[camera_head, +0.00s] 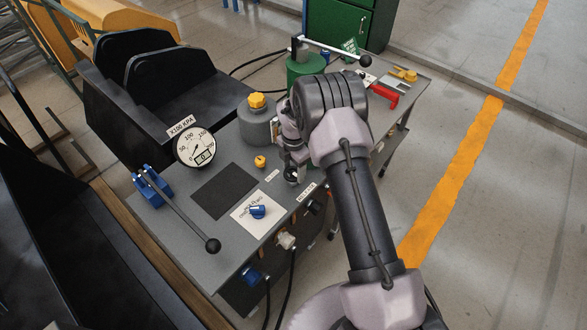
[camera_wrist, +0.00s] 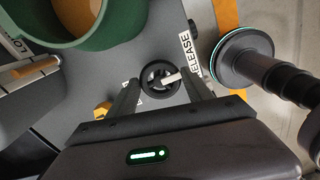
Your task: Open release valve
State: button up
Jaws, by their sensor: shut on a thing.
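The release valve is a round black knob (camera_wrist: 153,72) with a white pointer, between my fingers in the wrist view. The label RELEASE (camera_wrist: 188,52) is beside it. My gripper (camera_wrist: 161,88) has one finger on each side of the knob and is shut on it. The pointer slants across the knob toward the right finger. In the head view my gripper (camera_head: 291,172) is low at the table's front edge, and my wrist hides much of the knob.
A green cylinder (camera_head: 301,70) with a long lever (camera_head: 335,54) stands behind my arm. A grey tank (camera_head: 257,129) with a yellow cap is close on the left. Further left are a gauge (camera_head: 195,147) and a blue-based lever (camera_head: 182,208). A red handle (camera_head: 385,95) lies right.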

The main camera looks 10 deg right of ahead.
aim_at(293, 172)
jog(key=o, duration=1.4)
notch_tip(293, 172, up, 17)
jog(key=p, duration=0.3)
jog(key=shift+r, duration=0.2)
